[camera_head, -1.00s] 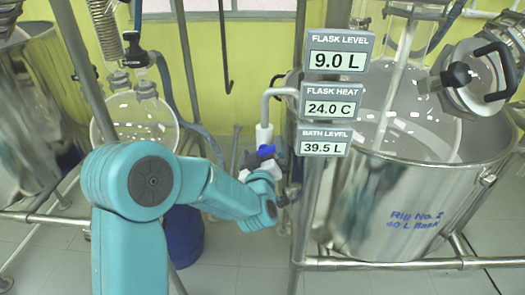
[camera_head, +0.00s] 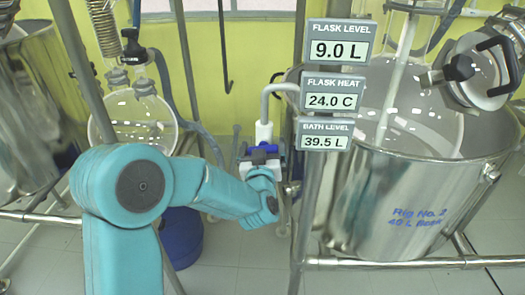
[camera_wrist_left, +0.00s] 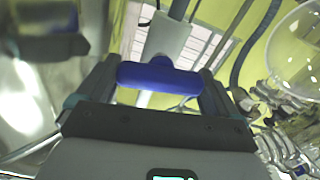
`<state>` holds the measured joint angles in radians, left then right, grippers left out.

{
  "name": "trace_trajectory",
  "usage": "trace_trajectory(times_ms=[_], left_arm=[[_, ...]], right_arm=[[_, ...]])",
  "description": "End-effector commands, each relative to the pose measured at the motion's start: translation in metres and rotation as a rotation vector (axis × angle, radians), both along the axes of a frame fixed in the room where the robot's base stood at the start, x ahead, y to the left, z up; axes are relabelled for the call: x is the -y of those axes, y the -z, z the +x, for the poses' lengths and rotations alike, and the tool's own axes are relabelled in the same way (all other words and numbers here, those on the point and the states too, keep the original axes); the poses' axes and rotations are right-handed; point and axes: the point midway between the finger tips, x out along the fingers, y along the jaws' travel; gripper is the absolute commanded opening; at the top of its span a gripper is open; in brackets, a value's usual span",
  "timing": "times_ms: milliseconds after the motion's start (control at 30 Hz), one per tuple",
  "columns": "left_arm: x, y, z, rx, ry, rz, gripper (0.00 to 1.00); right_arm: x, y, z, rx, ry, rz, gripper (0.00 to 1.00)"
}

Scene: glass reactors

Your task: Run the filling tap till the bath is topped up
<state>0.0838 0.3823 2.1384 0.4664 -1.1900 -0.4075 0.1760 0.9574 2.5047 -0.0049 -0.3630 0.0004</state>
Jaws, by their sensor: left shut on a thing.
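The filling tap is a white fitting (camera_head: 264,133) on a bent grey pipe, with a blue handle (camera_head: 240,149) lying crosswise. My left gripper (camera_head: 262,157) is shut on the blue handle. The handle also shows in the left wrist view (camera_wrist_left: 158,78), between the two fingers. The bath (camera_head: 400,205) is a large steel vessel at the right, marked "Rig No. 2". Its bath level display (camera_head: 324,134) reads 39.5 L. My right gripper is not in view.
The flask level display (camera_head: 339,41) reads 9.0 L and the flask heat display (camera_head: 333,94) 24.0 C. A steel post stands right of the tap. A round glass vessel (camera_head: 135,120) and a blue container (camera_head: 182,238) are at the left.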

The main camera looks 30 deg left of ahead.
Motion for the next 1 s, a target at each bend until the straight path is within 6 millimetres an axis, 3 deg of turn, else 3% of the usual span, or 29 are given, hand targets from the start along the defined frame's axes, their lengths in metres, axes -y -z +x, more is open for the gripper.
trace_trajectory(times_ms=[400, 867, 900, 1000], left_arm=[[0.0011, 0.0016, 0.0002, -0.090, 0.001, 0.140, 0.64], [0.0011, 0.0017, 0.0002, -0.099, 0.002, 0.153, 0.64], [0.0011, 0.0017, 0.0002, -0.099, 0.002, 0.153, 1.00], [0.0010, 0.0013, 0.0003, -0.098, 0.001, 0.152, 1.00]], right_arm=[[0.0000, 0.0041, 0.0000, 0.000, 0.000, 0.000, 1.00], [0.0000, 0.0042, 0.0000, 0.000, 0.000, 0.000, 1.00], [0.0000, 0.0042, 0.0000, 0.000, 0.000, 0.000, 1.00], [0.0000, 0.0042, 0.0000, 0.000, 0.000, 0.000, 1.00]])
